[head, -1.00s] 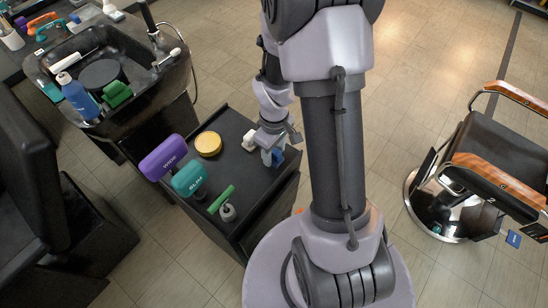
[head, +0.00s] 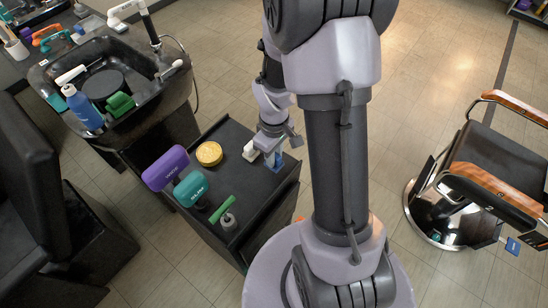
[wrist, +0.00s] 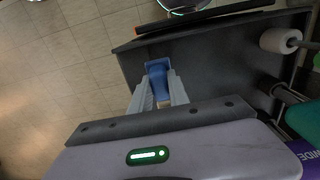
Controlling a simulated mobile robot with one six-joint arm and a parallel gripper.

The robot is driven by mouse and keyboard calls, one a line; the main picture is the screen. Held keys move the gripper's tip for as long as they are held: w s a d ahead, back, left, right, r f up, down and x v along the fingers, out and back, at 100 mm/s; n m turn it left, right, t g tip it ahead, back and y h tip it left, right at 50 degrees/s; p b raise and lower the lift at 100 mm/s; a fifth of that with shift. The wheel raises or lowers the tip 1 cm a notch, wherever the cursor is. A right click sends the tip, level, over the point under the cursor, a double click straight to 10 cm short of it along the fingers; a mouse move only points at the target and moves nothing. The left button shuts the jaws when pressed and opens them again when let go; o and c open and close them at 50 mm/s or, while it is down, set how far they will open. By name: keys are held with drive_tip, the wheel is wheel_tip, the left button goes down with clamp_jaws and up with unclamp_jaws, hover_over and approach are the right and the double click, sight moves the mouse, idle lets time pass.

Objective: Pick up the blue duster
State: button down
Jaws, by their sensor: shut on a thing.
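The blue duster (wrist: 157,68) shows in the wrist view between the two pale fingers of my gripper (wrist: 158,90), which is shut on it. It is near the edge of the black trolley top (wrist: 210,58). In the head view the duster (head: 273,163) is a small blue shape below my gripper (head: 270,149), at the right side of the trolley top (head: 232,172). My gripper hides part of it there. I cannot tell whether it touches the trolley top.
On the trolley are a white piece (head: 252,149), a yellow round tin (head: 209,153), a purple WIDE block (head: 166,168), a teal SLIM block (head: 191,188) and a green-handled tool (head: 221,209). A basin (head: 148,94) stands left, a chair (head: 490,165) right.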

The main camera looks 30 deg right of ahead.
drive_tip(key=s+a+r+b, duration=0.1)
drive_tip(key=s+a+b, duration=0.1)
drive_tip(key=s+b, duration=0.5)
drive_tip(key=s+a+r+b, duration=0.1)
drive_tip(key=s+a+b, duration=0.1)
drive_tip(key=s+b, duration=0.5)
drive_tip(key=shift+s+a, duration=0.35)
drive_tip(key=shift+s, duration=0.3)
drive_tip(key=c, duration=1.8)
unclamp_jaws()
clamp_jaws()
